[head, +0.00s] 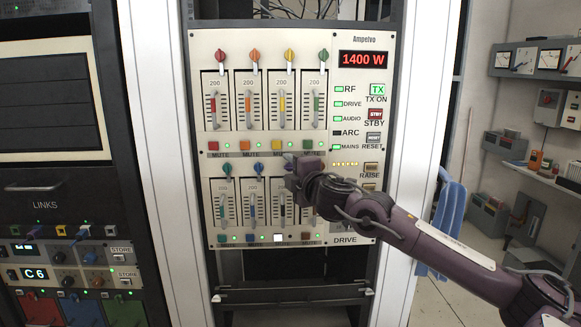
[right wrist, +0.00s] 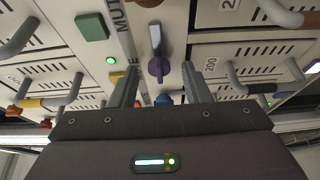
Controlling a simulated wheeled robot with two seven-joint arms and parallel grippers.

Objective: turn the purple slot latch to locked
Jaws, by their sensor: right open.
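The purple slot latch (head: 287,157) is in the lower row of the amplifier panel, mostly hidden behind my right gripper in the head view. In the right wrist view the purple latch (right wrist: 158,67) shows a round purple knob with a paler lever running up the picture. My right gripper (head: 291,171) is in front of the panel. Its two fingers also show in the right wrist view (right wrist: 160,78), apart, one on each side of the latch knob. I cannot tell whether they touch it. My left gripper is not in view.
The upper row has red (head: 220,56), orange, yellow and green latches. A blue latch (head: 254,169) is left of my gripper. Slot handles stick out nearby, such as the one in the right wrist view (right wrist: 236,78). Several square mute buttons lie between the rows.

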